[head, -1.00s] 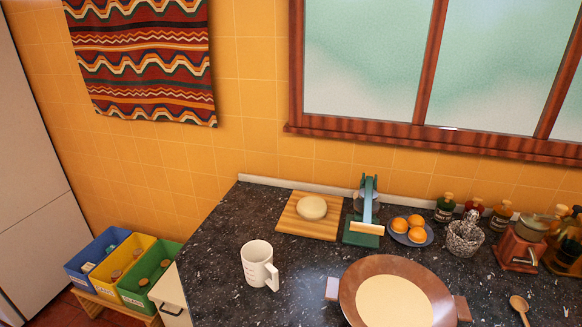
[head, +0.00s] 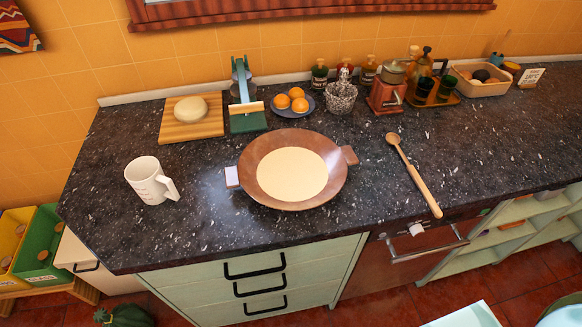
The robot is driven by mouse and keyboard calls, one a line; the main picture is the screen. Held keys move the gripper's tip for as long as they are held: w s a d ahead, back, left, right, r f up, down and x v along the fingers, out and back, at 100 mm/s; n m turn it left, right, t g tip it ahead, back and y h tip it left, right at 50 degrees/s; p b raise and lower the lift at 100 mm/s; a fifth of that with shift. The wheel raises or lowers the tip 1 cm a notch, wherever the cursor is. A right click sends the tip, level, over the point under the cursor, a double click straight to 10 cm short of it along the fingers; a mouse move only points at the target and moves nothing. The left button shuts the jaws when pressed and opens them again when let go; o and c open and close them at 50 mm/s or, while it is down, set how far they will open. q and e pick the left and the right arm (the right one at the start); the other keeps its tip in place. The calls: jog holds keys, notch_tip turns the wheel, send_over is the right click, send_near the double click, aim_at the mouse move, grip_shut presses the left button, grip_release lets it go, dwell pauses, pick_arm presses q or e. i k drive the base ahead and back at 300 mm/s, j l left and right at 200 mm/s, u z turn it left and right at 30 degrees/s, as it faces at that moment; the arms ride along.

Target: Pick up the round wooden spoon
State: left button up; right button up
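The round wooden spoon (head: 413,173) lies on the dark speckled countertop (head: 350,222), right of the round brown pan. Its round bowl points to the back and its long handle runs toward the counter's front edge. Nothing covers it. Neither of my grippers shows in the head view. Pale flat shapes show at the bottom right edge; I cannot tell what they are.
The brown pan (head: 257,196) holds a pale flat disc. A white mug (head: 147,180) stands left. Behind are a board (head: 178,131) with dough, oranges (head: 281,102), a grinder (head: 388,93) and bottles. The counter around the spoon is clear.

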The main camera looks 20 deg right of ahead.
aim_at(393, 139)
jog(key=z, duration=1.5)
